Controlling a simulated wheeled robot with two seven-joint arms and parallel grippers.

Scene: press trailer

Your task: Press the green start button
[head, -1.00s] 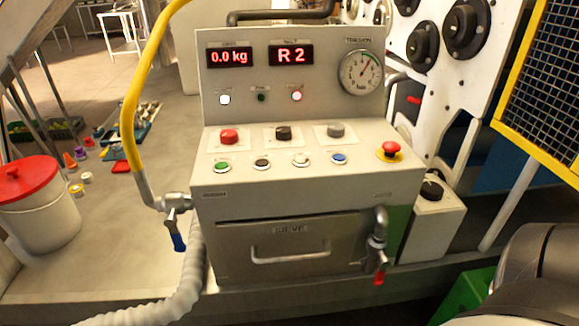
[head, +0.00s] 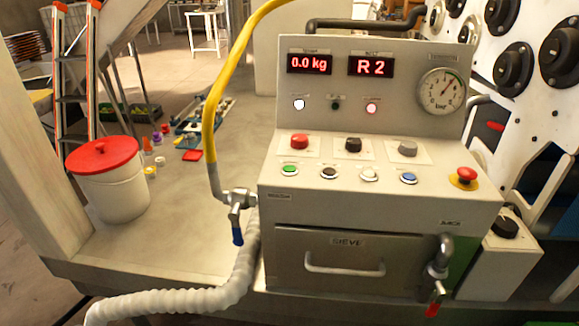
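The green start button (head: 290,170) sits at the left end of the lower row on the sloped top of the grey control box (head: 300,215). In that row to its right are a black button (head: 329,173), a white button (head: 369,174) and a blue button (head: 408,178). Above it is a red knob (head: 299,141), with a black knob (head: 353,145) and a grey knob (head: 407,148) beside it. A red mushroom button on a yellow base (head: 464,177) is at the far right. Nothing covers the green button. Neither gripper is in view.
A drawer marked SIEVE (head: 344,262) has a protruding handle. A valve with a blue lever (head: 237,235), a yellow hose (head: 208,120) and a pale corrugated hose (head: 190,302) lie left of the box. A red-handled tap (head: 436,275) projects at the right. A white bucket (head: 114,190) stands left.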

